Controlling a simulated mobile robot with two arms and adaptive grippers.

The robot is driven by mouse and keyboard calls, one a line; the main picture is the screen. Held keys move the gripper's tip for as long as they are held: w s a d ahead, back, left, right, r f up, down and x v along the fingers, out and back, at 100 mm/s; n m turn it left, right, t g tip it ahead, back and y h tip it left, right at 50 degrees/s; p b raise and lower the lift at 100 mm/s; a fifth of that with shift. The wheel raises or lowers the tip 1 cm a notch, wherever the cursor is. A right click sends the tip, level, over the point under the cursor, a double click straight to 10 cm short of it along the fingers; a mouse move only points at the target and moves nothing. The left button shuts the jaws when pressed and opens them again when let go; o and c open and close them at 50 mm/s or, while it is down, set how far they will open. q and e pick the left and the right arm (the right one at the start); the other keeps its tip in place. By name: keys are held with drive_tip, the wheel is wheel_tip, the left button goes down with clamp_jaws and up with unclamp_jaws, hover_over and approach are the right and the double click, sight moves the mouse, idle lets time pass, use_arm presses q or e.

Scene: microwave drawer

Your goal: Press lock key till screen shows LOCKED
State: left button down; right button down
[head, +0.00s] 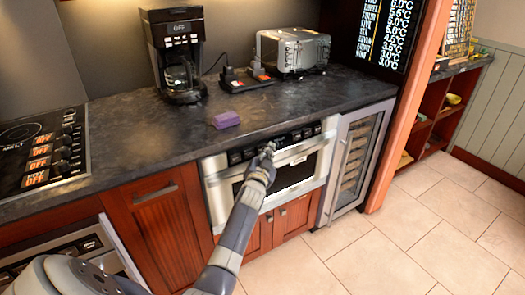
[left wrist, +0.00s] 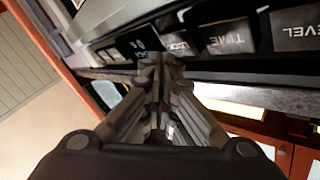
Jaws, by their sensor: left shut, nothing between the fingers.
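The microwave drawer (head: 297,172) is set in the counter front, with a row of dark keys along its top panel. In the left wrist view, a key that seems to read LOCK (left wrist: 179,45) sits left of the TIME key (left wrist: 228,37). A small dark screen (left wrist: 138,44) is left of it; its marks are too small to read. My left gripper (left wrist: 158,64) is shut and empty, its fingertips just in front of the panel below the screen and that key. I cannot tell whether they touch. In the head view the left gripper (head: 267,150) is at the panel's middle.
The LEVEL key (left wrist: 297,28) is farther right in the left wrist view. On the dark counter (head: 140,135) stand a coffee maker (head: 176,55), a toaster (head: 292,50) and a purple block (head: 226,120). A wine cooler (head: 353,160) is right of the drawer. The tiled floor (head: 420,220) at right is clear.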

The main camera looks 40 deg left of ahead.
drive_tip(key=shift+a, duration=0.3)
idle(0.4)
use_arm(q)
drive_tip(key=shift+a, duration=0.1)
use_arm(e)
drive_tip(key=shift+d, duration=0.1)
idle(0.4)
use_arm(q)
drive_tip(key=shift+w+a, duration=0.15)
drive_tip(key=shift+a, duration=0.15)
use_arm(e)
drive_tip(key=shift+d+f, duration=0.15)
use_arm(q)
drive_tip(key=shift+w+a+f+b, duration=0.1)
drive_tip(key=shift+w+a+b, duration=0.05)
drive_tip(key=shift+a+b, duration=0.2)
use_arm(e)
drive_tip(key=shift+f, duration=0.15)
idle(0.3)
use_arm(q)
drive_tip(key=shift+d, duration=0.25)
drive_tip(key=shift+s+d+p, duration=0.35)
drive_tip(key=shift+d+p, duration=0.05)
drive_tip(key=shift+d, duration=0.1)
use_arm(e)
drive_tip(key=shift+r, duration=0.35)
drive_tip(key=shift+a, duration=0.2)
